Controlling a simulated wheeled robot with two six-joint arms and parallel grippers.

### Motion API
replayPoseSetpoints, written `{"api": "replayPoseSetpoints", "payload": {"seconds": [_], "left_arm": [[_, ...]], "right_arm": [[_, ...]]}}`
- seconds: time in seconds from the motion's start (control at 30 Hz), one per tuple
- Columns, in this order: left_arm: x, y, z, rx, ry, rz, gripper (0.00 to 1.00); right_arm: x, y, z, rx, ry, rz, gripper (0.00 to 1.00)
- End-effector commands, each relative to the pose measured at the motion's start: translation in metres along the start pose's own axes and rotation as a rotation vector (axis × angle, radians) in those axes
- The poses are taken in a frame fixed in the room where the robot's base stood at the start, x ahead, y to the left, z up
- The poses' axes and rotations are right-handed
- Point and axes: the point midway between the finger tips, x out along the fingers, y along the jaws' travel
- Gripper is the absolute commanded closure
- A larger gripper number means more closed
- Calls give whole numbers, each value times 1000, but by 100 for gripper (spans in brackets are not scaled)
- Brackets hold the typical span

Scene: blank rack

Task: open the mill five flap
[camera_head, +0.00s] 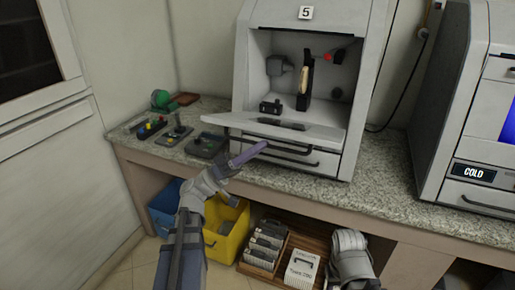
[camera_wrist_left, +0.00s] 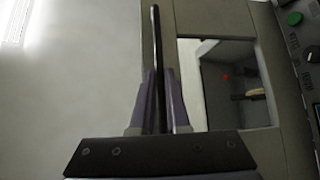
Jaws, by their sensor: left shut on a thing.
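The mill with the number 5 label (camera_head: 305,13) stands on the counter in the head view. Its flap (camera_head: 323,134) is swung down and out in front, leaning a little off level, and the interior is exposed. My left gripper (camera_head: 262,147) is shut on the flap's dark handle bar at the front edge. In the left wrist view, the purple fingers (camera_wrist_left: 160,103) sit on both sides of the black handle bar (camera_wrist_left: 156,35). Part of my right arm shows at the bottom of the head view, but its gripper does not.
Control boxes (camera_head: 207,145) lie on the speckled counter (camera_head: 270,176) left of the mill. A yellow bin (camera_head: 229,222), a blue bin (camera_head: 163,203) and a wooden crate (camera_head: 300,240) are below.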

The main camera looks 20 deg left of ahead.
Motion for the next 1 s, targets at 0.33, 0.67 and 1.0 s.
{"api": "replayPoseSetpoints", "payload": {"seconds": [0.33,0.67,1.0], "left_arm": [[-2,-7,0,-2,0,-12,100],[-2,-6,0,-1,0,-10,66],[-3,-4,1,0,1,-6,57]], "right_arm": [[3,0,0,0,0,0,50],[3,0,0,0,0,0,50],[4,0,0,0,0,0,50]]}}
